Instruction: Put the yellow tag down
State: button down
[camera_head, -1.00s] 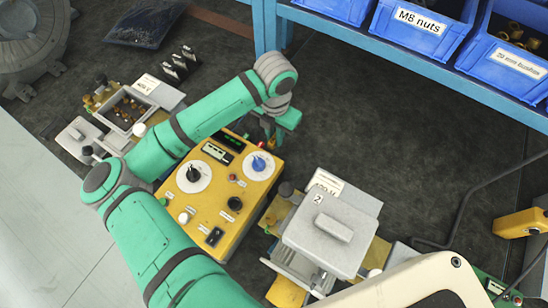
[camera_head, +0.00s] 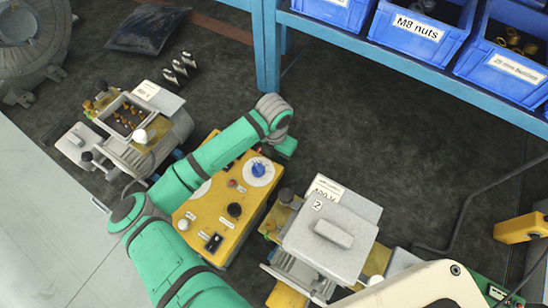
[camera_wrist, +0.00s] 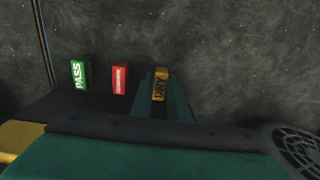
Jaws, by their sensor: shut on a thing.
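The yellow tag (camera_wrist: 159,88), lettered DRY, shows upright in the wrist view. My gripper (camera_wrist: 161,76) is shut on it, with green finger parts on both sides of it. In the head view my gripper (camera_head: 285,147) is by the far edge of the yellow control box (camera_head: 213,226). There my own arm hides the fingers and the tag. A green PASS tag (camera_wrist: 80,75) and a red tag (camera_wrist: 120,78) stand left of the yellow tag in the wrist view. What lies directly under the yellow tag is hidden.
A grey lidded fixture marked 2 (camera_head: 328,240) stands right of the control box. An open fixture with small parts (camera_head: 125,115) is at the left. Blue bins (camera_head: 408,28) sit on a blue rack (camera_head: 400,66) behind. Dark bench (camera_head: 340,120) is clear between.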

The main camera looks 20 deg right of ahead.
jog(key=c, duration=1.7)
grip_release()
jog(key=shift+f, duration=0.1)
notch_tip(320, 180, up, 12)
jog(key=shift+r, duration=0.15)
